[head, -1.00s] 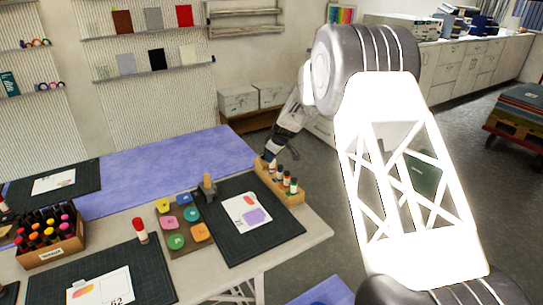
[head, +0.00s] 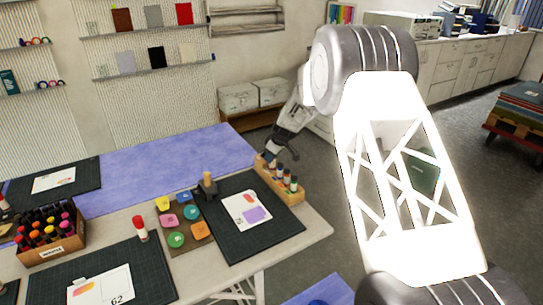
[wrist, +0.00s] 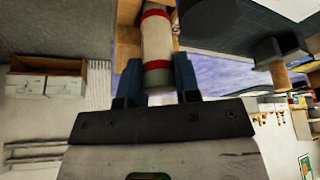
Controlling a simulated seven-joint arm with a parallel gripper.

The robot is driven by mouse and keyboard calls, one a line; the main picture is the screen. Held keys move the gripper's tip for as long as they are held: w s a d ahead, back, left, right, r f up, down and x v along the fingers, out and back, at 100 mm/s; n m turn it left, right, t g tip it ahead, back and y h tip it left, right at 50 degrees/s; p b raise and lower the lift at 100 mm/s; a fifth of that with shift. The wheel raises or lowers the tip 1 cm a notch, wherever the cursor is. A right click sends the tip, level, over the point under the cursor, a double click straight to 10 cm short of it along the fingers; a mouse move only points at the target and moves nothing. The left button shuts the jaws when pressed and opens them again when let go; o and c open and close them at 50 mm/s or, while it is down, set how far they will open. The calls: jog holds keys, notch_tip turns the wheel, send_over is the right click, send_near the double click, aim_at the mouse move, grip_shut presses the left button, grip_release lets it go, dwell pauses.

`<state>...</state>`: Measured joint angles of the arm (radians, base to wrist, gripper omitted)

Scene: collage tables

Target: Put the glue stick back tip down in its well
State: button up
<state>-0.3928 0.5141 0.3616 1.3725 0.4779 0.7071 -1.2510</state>
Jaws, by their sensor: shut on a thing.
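My gripper (wrist: 157,85) is shut on a glue stick (wrist: 157,40), with one blue finger on each side of it. The stick has a pale body, red bands and a green band near my palm. Its far end points toward the wooden rack (wrist: 129,14) at the top of the wrist view. In the head view my gripper (head: 268,159) is at the far left end of the rack (head: 290,197), where several other sticks stand. The held stick's tip and the well are hidden, so I cannot tell whether the tip is inside it.
A dark cutting mat (head: 262,238) with a printed card (head: 246,210) lies beside the rack. A stamp with a wooden handle (head: 208,182) and a tray of coloured pads (head: 203,241) stand left of it. A lone red-capped stick (head: 140,228) stands farther left. Floor lies beyond the rack.

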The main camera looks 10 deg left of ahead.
jog(key=shift+f, duration=0.55)
dwell(0.8)
jog(key=o, duration=1)
jog(key=shift+c, duration=0.2)
jog(key=shift+r, duration=0.1)
jog(key=shift+r, duration=3.65)
jog(key=shift+r, duration=0.1)
